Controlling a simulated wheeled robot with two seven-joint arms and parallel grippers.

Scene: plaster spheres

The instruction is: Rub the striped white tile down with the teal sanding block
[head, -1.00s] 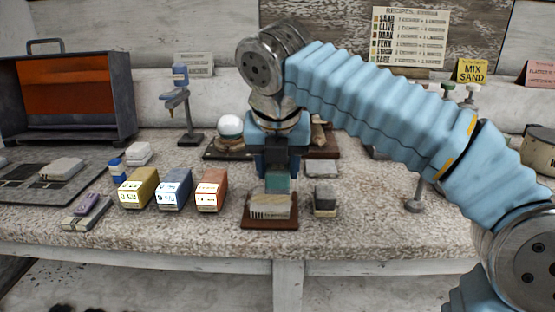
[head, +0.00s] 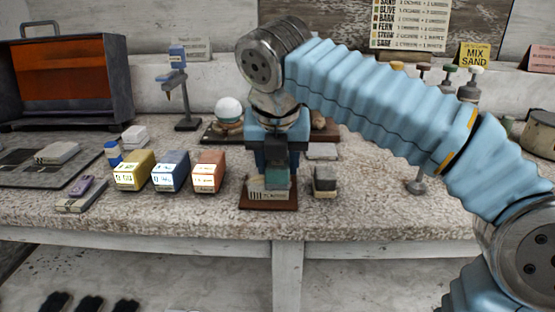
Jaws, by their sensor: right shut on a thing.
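The striped white tile (head: 257,195) lies on a brown board (head: 268,206) near the front of the bench. Dark stripes show along its front part. My right gripper (head: 277,170) points down over it, shut on the teal sanding block (head: 278,178). The block is low over the tile and covers part of it from view; it looks to be touching, but I cannot be sure of the contact. My left gripper is not in view.
Yellow (head: 134,172), blue (head: 171,172) and orange (head: 208,172) boxes stand left of the board. A dark block with a light top (head: 325,182) sits close on its right. A white sphere (head: 229,109) stands behind.

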